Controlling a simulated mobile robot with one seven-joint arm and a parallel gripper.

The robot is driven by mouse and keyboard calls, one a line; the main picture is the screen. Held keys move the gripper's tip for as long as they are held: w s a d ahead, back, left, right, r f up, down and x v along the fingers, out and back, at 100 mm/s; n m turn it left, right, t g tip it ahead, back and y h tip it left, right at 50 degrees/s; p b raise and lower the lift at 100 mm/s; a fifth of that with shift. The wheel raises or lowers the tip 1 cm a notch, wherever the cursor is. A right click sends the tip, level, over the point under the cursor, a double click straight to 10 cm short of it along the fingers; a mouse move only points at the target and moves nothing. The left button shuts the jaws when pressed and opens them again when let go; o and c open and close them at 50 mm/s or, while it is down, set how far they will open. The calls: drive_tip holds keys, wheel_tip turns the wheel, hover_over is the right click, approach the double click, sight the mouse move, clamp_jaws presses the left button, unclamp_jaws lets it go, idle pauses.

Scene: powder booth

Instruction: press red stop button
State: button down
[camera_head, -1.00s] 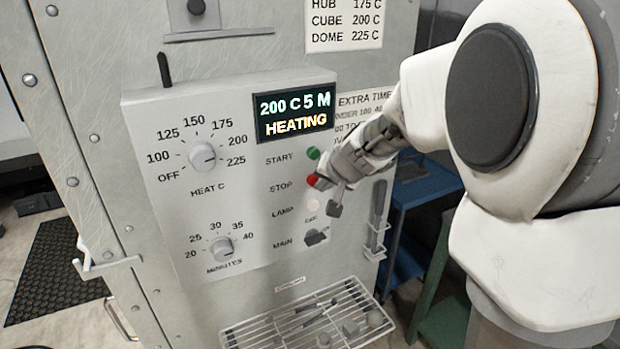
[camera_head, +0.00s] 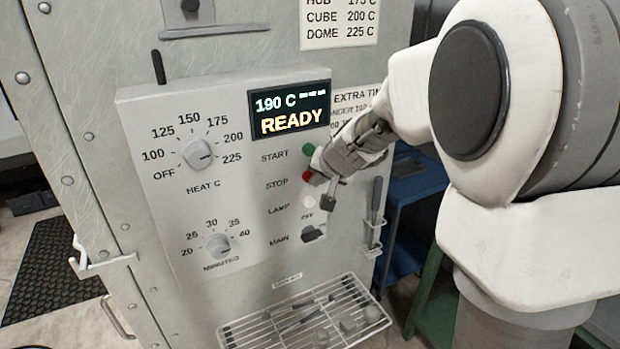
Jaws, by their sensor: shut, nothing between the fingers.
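The red stop button (camera_head: 307,174) sits on the right side of the grey control panel (camera_head: 180,230), beside the label STOP. My gripper (camera_head: 318,172) is shut and empty, with its tip right at the red button and partly over its right side. I cannot tell whether the tip is touching it. The display (camera_head: 290,109) reads 190 C and READY. The green start button (camera_head: 309,149) is just above the red one.
The white lamp (camera_head: 308,201) and black main switch (camera_head: 313,233) lie below the red button. A heat dial (camera_head: 197,154) and a minutes dial (camera_head: 218,246) are at left. A wire rack (camera_head: 235,333) juts out below. A holder with a dark-handled tool (camera_head: 375,200) hangs at right.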

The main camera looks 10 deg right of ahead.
drive_tip(key=shift+s+d+b, duration=0.3)
drive_tip(key=shift+s+b, duration=0.1)
drive_tip(key=shift+s, duration=0.45)
drive_tip(key=s, duration=0.1)
drive_tip(key=s+d+b, duration=0.1)
drive_tip(key=s, duration=0.2)
drive_tip(key=shift+s+d+b, duration=0.25)
drive_tip(key=shift+s+b, duration=0.1)
drive_tip(key=shift+b, duration=0.05)
